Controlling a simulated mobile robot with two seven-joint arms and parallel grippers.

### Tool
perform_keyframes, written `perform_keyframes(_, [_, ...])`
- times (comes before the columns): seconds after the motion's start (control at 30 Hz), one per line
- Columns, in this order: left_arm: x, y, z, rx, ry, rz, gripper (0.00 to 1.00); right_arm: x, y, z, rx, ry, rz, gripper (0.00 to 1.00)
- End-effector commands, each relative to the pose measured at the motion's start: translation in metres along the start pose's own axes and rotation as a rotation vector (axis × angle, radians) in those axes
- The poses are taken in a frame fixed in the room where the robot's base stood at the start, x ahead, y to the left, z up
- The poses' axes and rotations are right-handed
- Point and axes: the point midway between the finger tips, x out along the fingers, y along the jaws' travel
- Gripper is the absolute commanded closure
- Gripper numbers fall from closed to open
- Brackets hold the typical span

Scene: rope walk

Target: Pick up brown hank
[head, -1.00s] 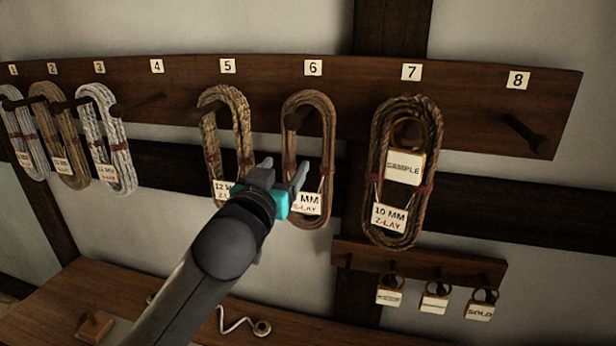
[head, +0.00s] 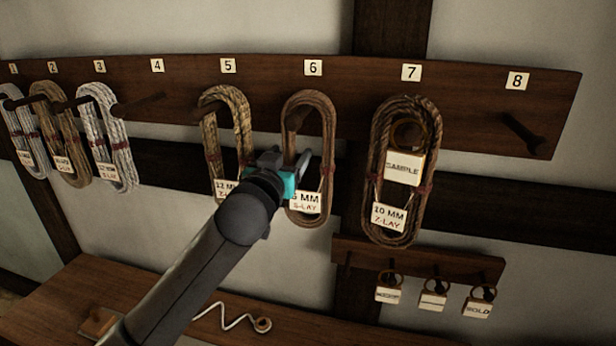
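A brown hank (head: 331,135) hangs on peg 6, with a red tie and a tag reading "MM S-LAY", its number partly hidden. A darker brown hank (head: 376,150) hangs on peg 7 with a "10 MM Z-LAY" tag and a "SAMPLE" tag. My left gripper (head: 287,162) is at the left strand of the peg 6 hank, its fingers apart, one to the left of the strand and one over the loop's opening. I cannot tell whether it touches the strand. My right gripper is out of view.
A tan hank (head: 241,120) on peg 5 hangs close left of my gripper. Several paler hanks hang on pegs 1 to 3; pegs 4 (head: 140,105) and 8 (head: 525,132) are bare. Tags hang on a small rack (head: 420,262). A bench (head: 60,295) is below.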

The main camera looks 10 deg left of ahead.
Motion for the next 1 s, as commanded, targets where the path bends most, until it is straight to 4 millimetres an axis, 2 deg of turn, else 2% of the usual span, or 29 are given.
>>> perform_keyframes(0.07, [-0.0002, 0.0000, 0.0001, 0.000, 0.000, 0.000, 0.42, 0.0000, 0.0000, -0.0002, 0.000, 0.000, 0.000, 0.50])
perform_keyframes(0.57, [-0.0003, -0.0001, 0.0002, 0.000, -0.001, 0.000, 0.99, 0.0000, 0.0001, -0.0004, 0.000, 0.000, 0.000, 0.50])
perform_keyframes(1.0, [-0.0003, -0.0001, -0.0004, 0.000, 0.001, 0.000, 1.00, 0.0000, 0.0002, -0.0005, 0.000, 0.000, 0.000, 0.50])
